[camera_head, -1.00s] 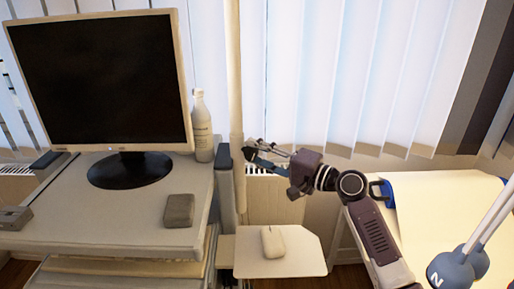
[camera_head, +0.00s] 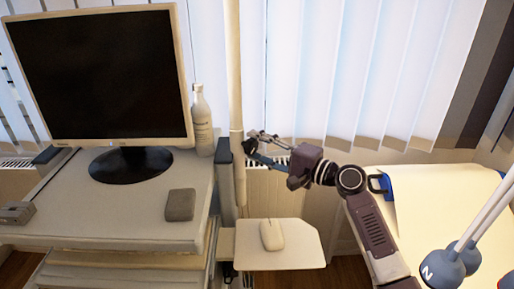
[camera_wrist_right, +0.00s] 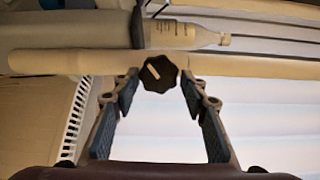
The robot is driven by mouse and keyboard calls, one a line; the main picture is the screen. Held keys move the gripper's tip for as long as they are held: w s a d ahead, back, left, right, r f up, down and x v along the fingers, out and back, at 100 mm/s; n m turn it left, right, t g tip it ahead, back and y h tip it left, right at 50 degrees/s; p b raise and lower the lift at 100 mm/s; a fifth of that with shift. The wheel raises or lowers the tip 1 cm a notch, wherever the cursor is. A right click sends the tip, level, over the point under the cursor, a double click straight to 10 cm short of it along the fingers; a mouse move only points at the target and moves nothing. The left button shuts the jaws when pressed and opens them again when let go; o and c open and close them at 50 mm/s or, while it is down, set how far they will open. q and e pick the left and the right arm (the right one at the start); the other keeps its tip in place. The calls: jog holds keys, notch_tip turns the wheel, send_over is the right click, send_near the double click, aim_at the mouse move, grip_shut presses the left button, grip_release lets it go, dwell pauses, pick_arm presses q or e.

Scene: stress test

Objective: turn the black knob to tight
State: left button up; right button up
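The black knob (camera_wrist_right: 160,74) sits on a pale vertical pole (camera_head: 235,80). It is many-sided and has a short white mark on its face, tilted in the right wrist view. In the head view the knob is a small dark shape (camera_head: 249,147) beside the pole. My right gripper (camera_head: 258,145) reaches it from the right. Its fingertips also show in the wrist view (camera_wrist_right: 160,82), one on each side of the knob, apart with narrow gaps. Whether a fingertip touches the knob is hard to tell. My left gripper is not in view.
A desk (camera_head: 90,217) at left carries a monitor (camera_head: 100,75), a white bottle (camera_head: 202,120) and a grey block (camera_head: 180,205). A small shelf (camera_head: 297,245) with a white mouse (camera_head: 272,235) lies below the gripper. Blinds (camera_head: 350,65) hang behind.

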jog(key=shift+o, duration=1)
jog(key=shift+f, duration=0.1)
jog(key=shift+s+d, duration=0.1)
jog(key=shift+s, duration=0.05)
jog(key=v, duration=1.1)
jog(key=shift+s+d, duration=0.2)
jog(key=shift+d, duration=0.15)
